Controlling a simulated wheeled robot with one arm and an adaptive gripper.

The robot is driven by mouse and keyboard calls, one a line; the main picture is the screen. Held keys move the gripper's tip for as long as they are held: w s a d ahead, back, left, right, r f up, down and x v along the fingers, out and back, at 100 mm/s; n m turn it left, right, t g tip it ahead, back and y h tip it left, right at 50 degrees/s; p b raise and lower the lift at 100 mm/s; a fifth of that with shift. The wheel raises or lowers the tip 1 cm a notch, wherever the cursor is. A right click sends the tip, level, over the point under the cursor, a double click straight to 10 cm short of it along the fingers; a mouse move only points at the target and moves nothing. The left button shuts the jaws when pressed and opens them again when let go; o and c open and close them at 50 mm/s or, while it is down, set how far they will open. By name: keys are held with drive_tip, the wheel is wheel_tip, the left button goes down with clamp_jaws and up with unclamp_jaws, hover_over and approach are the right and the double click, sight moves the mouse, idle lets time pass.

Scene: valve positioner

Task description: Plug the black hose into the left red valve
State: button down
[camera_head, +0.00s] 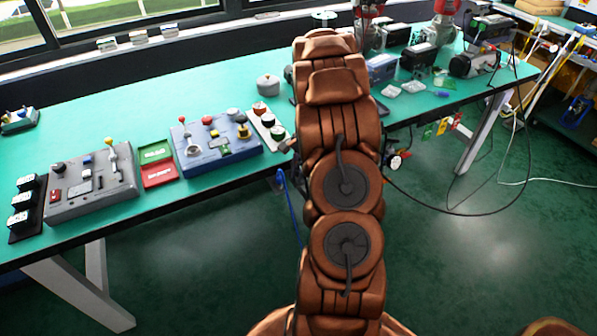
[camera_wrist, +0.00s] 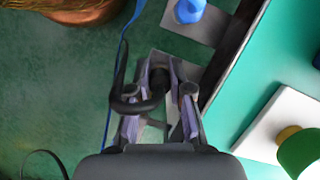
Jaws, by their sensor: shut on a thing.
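My gripper (camera_wrist: 160,78) is shut on the black hose (camera_wrist: 119,92) in the wrist view. The hose end sits between the fingers and the hose curls out to the left of them. In the head view my arm hides the gripper and the held hose end. The left red valve (camera_head: 369,10) stands at the back of the bench, just right of the top of my arm, with its lower part mostly hidden. A second red valve (camera_head: 446,7) stands farther right.
A blue hose (camera_wrist: 118,50) hangs beside the gripper, near a blue fitting (camera_wrist: 188,9) on a grey bracket. The green bench (camera_head: 240,190) holds a grey control box (camera_head: 92,185), a blue control box (camera_head: 215,143) and a button panel (camera_head: 268,128). Floor right of my arm is largely clear.

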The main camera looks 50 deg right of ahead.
drive_tip(key=shift+r+p, duration=0.3)
drive_tip(key=shift+r, duration=0.8)
idle(1.1)
drive_tip(key=shift+r+p, duration=0.55)
drive_tip(key=shift+r, duration=1.35)
